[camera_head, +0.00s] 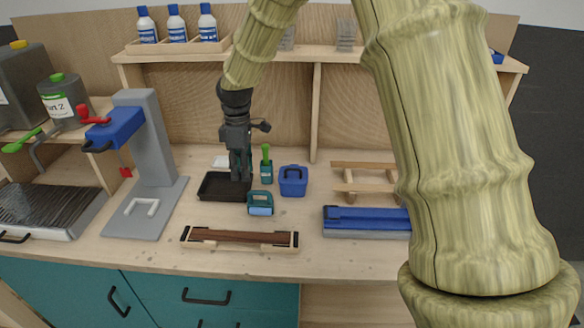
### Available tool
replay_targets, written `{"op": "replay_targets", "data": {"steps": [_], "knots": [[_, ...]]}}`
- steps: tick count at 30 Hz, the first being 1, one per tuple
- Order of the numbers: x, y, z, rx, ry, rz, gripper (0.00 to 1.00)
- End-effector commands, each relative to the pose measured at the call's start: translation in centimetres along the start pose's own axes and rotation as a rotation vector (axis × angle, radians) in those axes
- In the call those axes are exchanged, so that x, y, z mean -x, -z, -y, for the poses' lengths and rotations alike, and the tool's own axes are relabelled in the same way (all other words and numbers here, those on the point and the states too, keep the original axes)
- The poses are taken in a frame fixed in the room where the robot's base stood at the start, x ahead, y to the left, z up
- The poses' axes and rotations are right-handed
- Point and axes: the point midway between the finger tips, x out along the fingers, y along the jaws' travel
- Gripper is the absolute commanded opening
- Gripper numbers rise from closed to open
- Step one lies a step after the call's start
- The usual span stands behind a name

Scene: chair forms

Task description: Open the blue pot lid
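The blue pot (293,187) stands on the workbench, right of the middle of the black tray. Its blue lid (293,171) with a dark handle sits on top and looks closed. My gripper (241,178) points down to the left of the pot, over the right part of the black tray, apart from the pot. Its fingers are small and dark here, and I cannot tell whether they are open or shut. I see nothing clearly held.
The black tray (215,187) lies below my gripper. A teal container with a green-handled brush (266,165) stands between gripper and pot. A wooden rack (362,187) and blue clamp block (365,220) are to the right.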

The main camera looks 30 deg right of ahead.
Motion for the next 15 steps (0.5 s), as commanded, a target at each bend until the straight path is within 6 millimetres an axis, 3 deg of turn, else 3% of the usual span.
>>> {"op": "replay_targets", "data": {"steps": [1,3,9,15], "knots": [[0.1,-0.9,-2.5,-0.005,0.014,-0.008,0.32],[0.7,-2.4,-5.4,-0.002,0.033,-0.008,0.32],[2.1,-8.1,-12.7,-0.012,0.09,-0.001,0.32],[2.8,-12.4,-16.3,-0.02,0.125,0.007,0.32]]}}
